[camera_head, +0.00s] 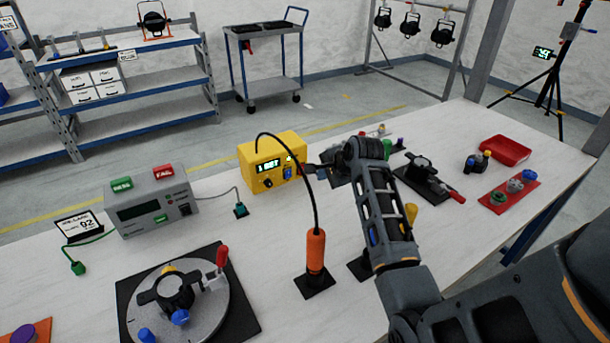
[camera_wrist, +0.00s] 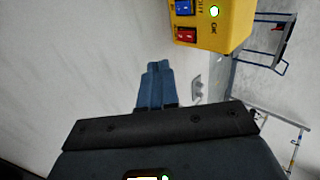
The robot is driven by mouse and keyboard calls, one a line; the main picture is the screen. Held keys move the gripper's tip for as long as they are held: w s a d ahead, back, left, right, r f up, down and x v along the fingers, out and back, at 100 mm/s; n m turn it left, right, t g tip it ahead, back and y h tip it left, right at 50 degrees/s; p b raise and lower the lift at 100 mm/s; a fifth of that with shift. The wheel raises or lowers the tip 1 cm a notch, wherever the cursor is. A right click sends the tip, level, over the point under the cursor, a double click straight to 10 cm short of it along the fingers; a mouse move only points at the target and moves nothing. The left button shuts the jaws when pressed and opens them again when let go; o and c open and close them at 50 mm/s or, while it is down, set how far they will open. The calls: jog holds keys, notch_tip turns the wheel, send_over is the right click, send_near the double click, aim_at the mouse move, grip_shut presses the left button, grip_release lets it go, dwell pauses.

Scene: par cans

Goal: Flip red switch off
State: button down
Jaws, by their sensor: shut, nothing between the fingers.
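The yellow box (camera_head: 262,150) stands on the white table in the head view, with a lit green display on its front. In the wrist view the yellow box (camera_wrist: 232,30) shows at the top, with a red switch (camera_wrist: 186,35) beside a blue switch (camera_wrist: 184,8) and a green light. I cannot tell which way the red switch is set. In the head view I cannot make out the red switch. My gripper (camera_wrist: 158,66) has its two fingers together, empty and apart from the box. In the head view it is at the box's right side.
A black cable runs from near the box to an orange-handled tool (camera_head: 316,250) in front. A grey tester (camera_head: 152,205) stands to the left, and a round fixture (camera_head: 178,295) is at the front left. A red tray (camera_head: 505,150) lies at the far right.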

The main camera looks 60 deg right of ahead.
aim_at(302, 169)
jog(key=x, duration=1)
jog(key=shift+w+d+f, duration=0.2)
jog(key=shift+w+d, duration=0.4)
jog(key=shift+w, duration=0.35)
jog(key=shift+w+d+f+b, duration=0.2)
jog(key=shift+w+b, duration=0.1)
jog(key=shift+b, duration=0.3)
jog(key=shift+w+d+r, duration=0.1)
jog(key=shift+w+d, duration=0.15)
jog(key=shift+w, duration=0.15)
